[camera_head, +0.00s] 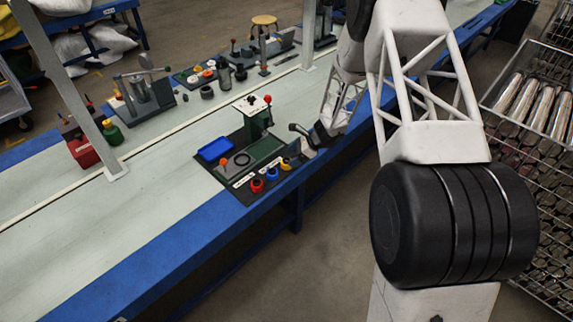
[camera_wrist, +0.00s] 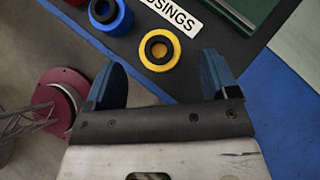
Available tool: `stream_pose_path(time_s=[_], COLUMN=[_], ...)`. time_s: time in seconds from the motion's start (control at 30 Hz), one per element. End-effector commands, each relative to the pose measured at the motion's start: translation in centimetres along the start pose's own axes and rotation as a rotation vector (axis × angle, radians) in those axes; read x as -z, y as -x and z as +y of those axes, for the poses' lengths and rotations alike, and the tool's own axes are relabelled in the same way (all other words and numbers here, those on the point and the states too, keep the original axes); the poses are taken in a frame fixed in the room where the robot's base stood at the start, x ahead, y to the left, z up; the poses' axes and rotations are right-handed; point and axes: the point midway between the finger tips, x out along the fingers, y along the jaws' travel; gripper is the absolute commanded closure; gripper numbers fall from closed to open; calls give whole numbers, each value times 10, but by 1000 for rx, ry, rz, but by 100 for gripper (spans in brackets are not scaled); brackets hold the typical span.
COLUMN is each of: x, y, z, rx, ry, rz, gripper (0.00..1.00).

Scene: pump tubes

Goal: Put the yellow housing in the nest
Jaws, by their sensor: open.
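The yellow housing (camera_wrist: 160,49) is a short ring with a dark centre. It sits on the dark board (camera_wrist: 214,58) beside the printed label in the wrist view. It also shows in the head view (camera_head: 285,164), at the right end of the row of housings. My gripper (camera_wrist: 163,77) is open and empty. Its two blue fingertips are apart, above and just short of the housing in the picture. In the head view my gripper (camera_head: 304,142) is close to the housing, near the board's right end. A dark ring (camera_head: 242,159) on the board may be the nest.
A blue housing (camera_wrist: 109,16) and a red housing (camera_head: 257,185) stand beside the yellow one. The board also holds a blue tray (camera_head: 215,149), an orange knob (camera_head: 224,162) and a green press (camera_head: 255,116). The bench's blue edge (camera_head: 205,237) is close.

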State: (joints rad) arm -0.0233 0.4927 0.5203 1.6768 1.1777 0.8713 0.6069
Motion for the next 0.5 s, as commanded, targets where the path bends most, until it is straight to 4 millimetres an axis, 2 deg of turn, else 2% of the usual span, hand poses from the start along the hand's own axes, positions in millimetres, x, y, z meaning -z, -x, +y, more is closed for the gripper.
stream_pose_path(time_s=[0.23, 0.5], x=[-1, 0], y=[-28, -35], z=[1, 1], rx=[-2, -1], ry=[1, 1], rz=[-1, 0], gripper=[20, 20])
